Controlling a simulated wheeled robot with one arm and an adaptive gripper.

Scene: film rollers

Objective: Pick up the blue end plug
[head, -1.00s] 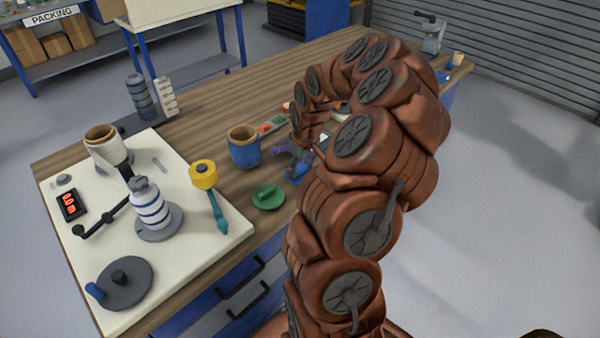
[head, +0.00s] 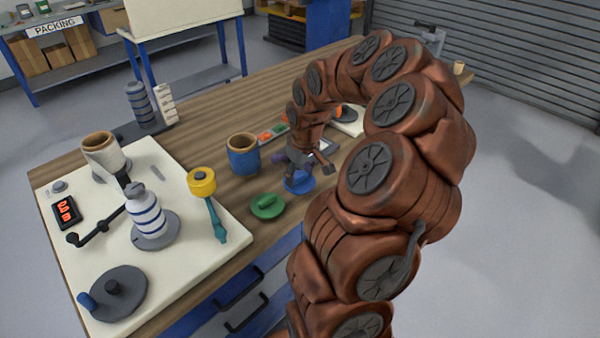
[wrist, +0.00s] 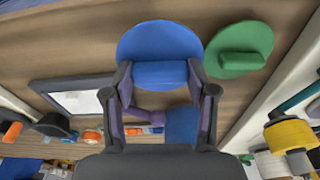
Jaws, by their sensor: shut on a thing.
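The blue end plug (head: 299,183) is a round disc with a raised grip bar, near the front edge of the wooden bench in the head view. In the wrist view the blue end plug (wrist: 160,40) shows with its bar between my two fingers. My gripper (wrist: 160,76) is shut on this bar, one finger at each end. In the head view my gripper (head: 299,168) is small and partly hidden by my arm. I cannot tell whether the disc touches the bench.
A green end plug (head: 267,206) lies close to the left of the blue one. A blue cup-like roller (head: 243,155) stands behind it. A cream board (head: 195,255) with a striped bottle and yellow roller fills the left. A framed tile (wrist: 75,98) lies nearby.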

